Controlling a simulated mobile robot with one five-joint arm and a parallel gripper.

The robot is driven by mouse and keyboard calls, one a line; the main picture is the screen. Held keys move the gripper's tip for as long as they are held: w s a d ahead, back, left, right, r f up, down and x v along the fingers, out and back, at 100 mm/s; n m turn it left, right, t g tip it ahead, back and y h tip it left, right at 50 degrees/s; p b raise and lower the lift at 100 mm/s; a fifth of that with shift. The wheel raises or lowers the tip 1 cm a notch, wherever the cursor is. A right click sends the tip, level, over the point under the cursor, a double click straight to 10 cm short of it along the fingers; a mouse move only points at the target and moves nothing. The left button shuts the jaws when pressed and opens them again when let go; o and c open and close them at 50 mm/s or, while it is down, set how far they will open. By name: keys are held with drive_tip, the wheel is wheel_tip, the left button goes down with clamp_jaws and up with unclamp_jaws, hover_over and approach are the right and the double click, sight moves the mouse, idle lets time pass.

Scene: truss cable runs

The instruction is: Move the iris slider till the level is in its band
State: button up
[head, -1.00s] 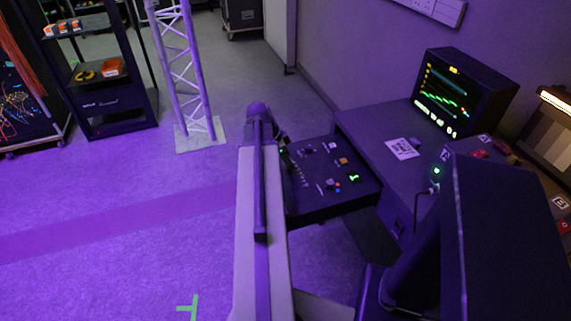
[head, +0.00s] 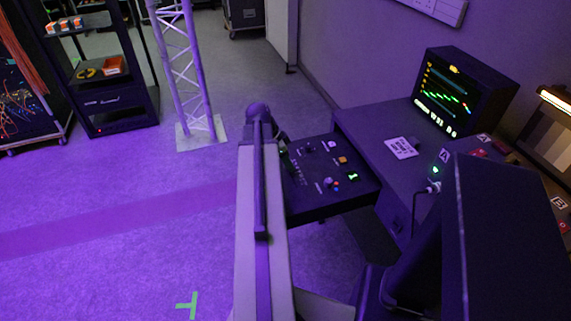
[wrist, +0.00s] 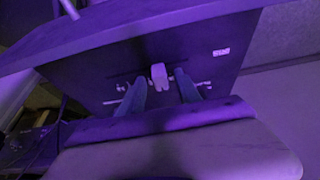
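In the wrist view a pale slider knob (wrist: 158,76) stands out from a dark panel face, on a thin horizontal slot. I take it for the iris slider; no label is readable. My gripper (wrist: 160,76) is open, one finger on each side of the knob, with gaps showing on both sides. In the head view my arm covers the left part of the control panel (head: 352,195), and the fingers are hidden. The monitor (head: 450,95) shows a green stepped trace with orange and red marks; the level band is too small to read.
The panel adjoins a dark desk (head: 375,130) bearing a white card (head: 401,148). Other knobs and coloured buttons sit on the panel's right part. A lattice truss (head: 183,75) and a shelf rack (head: 105,75) stand at the back left.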

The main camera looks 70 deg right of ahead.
drive_tip(key=shift+r, duration=0.1)
drive_tip(key=shift+w+r+p, duration=0.1)
drive_tip(key=shift+r+p, duration=0.25)
drive_tip(key=shift+p, duration=0.1)
drive_tip(key=p+v, duration=1.5)
drive_tip(key=v, duration=0.1)
drive_tip(key=shift+w+a+r, duration=0.2)
drive_tip(key=shift+r, duration=0.05)
